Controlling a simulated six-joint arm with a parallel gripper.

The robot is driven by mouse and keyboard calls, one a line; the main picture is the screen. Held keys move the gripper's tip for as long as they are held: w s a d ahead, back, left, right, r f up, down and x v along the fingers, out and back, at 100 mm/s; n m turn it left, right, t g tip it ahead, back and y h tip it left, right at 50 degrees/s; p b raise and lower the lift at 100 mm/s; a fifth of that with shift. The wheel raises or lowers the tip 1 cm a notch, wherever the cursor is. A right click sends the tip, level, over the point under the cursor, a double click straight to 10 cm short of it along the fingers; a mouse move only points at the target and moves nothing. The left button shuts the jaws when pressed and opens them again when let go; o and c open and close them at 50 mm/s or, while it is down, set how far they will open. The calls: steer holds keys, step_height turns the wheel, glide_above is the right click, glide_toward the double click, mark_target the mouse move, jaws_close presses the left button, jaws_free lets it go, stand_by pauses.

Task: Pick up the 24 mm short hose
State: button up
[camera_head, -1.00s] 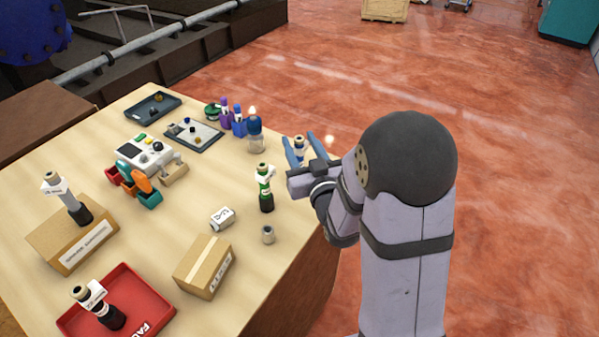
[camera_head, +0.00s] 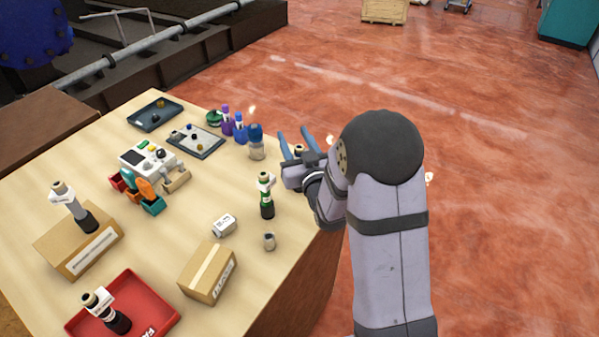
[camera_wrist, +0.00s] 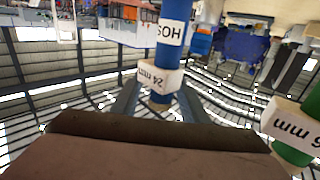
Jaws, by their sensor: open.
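The 24 mm short hose shows in the wrist view as a blue upright piece (camera_wrist: 170,55) with a white tag, upside down, that reads 24 mm. A larger label above it shows the letters HOS. My gripper (camera_wrist: 160,92) is open, with one finger on each side of the hose's tagged end. I cannot tell whether either finger touches it. In the head view my gripper (camera_head: 294,140) is at the table's right edge, and only the tan top of the hose (camera_head: 298,149) shows between its blue fingers.
A green bottle-like piece (camera_head: 266,205) with a white tag stands close to the left of my gripper; it also shows in the wrist view (camera_wrist: 295,150).

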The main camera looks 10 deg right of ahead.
jaws_close()
steer(key=shift+r, duration=0.1)
stand_by(1.2)
